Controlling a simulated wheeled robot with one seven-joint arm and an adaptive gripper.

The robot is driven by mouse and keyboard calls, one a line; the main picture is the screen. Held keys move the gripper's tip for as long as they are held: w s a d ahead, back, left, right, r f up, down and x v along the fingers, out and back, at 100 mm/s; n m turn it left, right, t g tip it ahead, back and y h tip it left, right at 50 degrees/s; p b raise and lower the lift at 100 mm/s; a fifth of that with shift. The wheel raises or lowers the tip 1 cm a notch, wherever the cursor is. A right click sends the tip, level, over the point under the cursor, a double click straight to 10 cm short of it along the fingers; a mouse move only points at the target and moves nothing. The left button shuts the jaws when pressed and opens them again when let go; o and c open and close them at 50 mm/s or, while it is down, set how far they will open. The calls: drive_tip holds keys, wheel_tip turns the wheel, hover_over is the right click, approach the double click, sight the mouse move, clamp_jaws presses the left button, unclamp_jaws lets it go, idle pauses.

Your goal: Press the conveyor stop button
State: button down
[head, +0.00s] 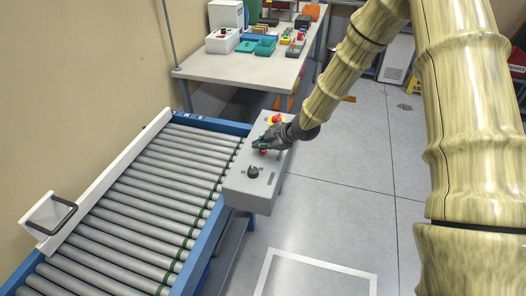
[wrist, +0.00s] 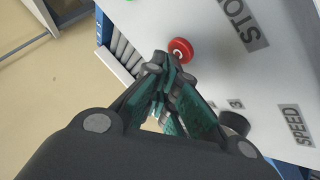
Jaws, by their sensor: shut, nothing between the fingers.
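The grey control box (head: 238,185) sits at the side of the roller conveyor. On it, the red stop button (head: 264,151) shows just below my gripper (head: 259,143). In the wrist view the red button (wrist: 181,50) stands out from the panel beside the STOP label (wrist: 243,22). My gripper (wrist: 164,68) is shut and empty, its green-padded fingertips close to the button's lower left edge. I cannot tell whether they touch it. A black knob (head: 253,171) is on the same panel, near the SPEED label (wrist: 296,125). My gripper partly covers the panel.
The conveyor's rollers (head: 140,210) are empty. A worktable (head: 240,68) with bins and tools stands behind.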

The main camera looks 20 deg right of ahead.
sight(262, 152)
drive_tip(key=shift+f, duration=0.4)
idle(0.7)
drive_tip(key=shift+r, duration=0.1)
drive_tip(key=shift+r+p, duration=0.45)
drive_tip(key=shift+r, duration=0.3)
drive_tip(key=shift+r+p, duration=1.9)
drive_tip(key=shift+r, duration=0.6)
drive_tip(key=shift+d+f, duration=0.1)
